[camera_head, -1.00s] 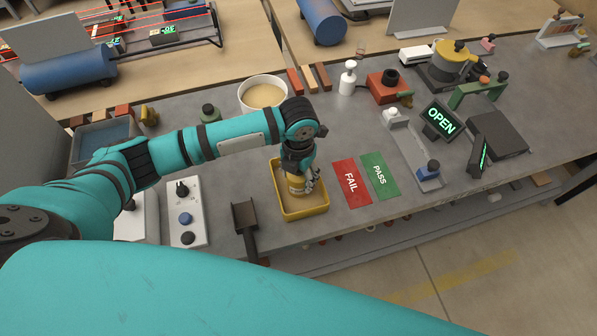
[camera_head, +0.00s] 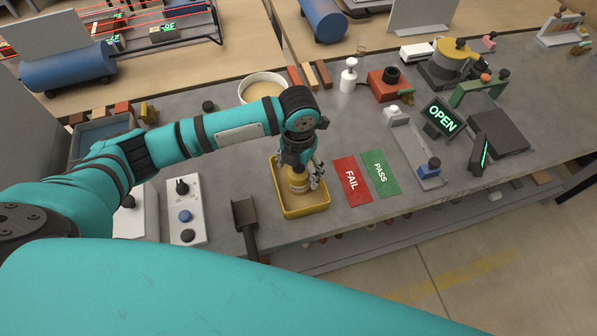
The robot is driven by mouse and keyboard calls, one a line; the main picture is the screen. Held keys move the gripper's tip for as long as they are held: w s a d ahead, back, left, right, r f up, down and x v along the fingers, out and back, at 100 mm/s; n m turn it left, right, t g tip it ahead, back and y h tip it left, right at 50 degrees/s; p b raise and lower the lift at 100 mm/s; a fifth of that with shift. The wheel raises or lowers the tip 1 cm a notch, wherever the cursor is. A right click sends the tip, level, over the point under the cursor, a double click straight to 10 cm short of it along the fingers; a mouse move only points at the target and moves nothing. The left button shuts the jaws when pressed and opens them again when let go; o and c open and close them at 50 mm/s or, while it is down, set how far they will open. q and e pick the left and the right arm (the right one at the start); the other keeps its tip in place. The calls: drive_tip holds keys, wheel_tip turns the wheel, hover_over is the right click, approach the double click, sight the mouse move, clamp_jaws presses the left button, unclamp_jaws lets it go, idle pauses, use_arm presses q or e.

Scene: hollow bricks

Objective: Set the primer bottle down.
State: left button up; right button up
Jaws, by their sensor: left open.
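The primer bottle (camera_head: 298,183), amber with a pale label band, stands in the yellow tray (camera_head: 306,211) on the bench. Its top is hidden by my left gripper (camera_head: 308,174). My left gripper points down over the bottle with its jaws open and its fingers around or beside it; I cannot tell whether they touch it. My right gripper is not in view.
Red FAIL (camera_head: 352,181) and green PASS (camera_head: 380,174) mats lie right of the tray. A dark scoop-like tool (camera_head: 246,223) and a white control box (camera_head: 186,212) are on the left. A tan-filled bowl (camera_head: 263,87) stands behind my arm.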

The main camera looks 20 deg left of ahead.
use_arm(q)
wheel_tip(320, 180, up, 9)
drive_tip(key=shift+r+b, duration=0.2)
drive_tip(key=shift+b, duration=0.9)
drive_tip(key=shift+r, duration=0.4)
